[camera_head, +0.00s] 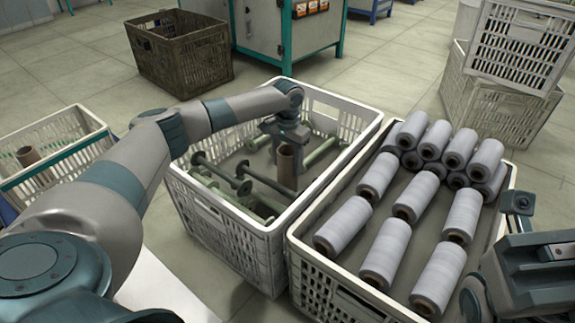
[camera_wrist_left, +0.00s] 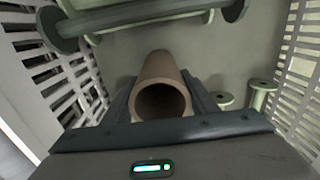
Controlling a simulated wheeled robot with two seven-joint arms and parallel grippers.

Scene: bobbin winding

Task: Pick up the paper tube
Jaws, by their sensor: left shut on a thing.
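A brown paper tube (camera_head: 287,166) stands upright inside the white crate (camera_head: 262,240) at the middle of the head view. In the left wrist view the paper tube (camera_wrist_left: 161,88) shows its open round end toward the camera. My left gripper (camera_head: 284,140) reaches down into the crate and is shut on the tube; in the wrist view its fingers (camera_wrist_left: 162,100) lie on both sides of it. My right gripper (camera_head: 505,270) is at the lower right of the head view, partly cut off, and its fingertips are not clear.
Several green bobbins (camera_head: 222,172) lie in the same crate around the tube. A second white crate (camera_head: 305,262) to the right holds several grey-wound bobbins (camera_head: 383,255). A brown crate (camera_head: 180,50) stands behind.

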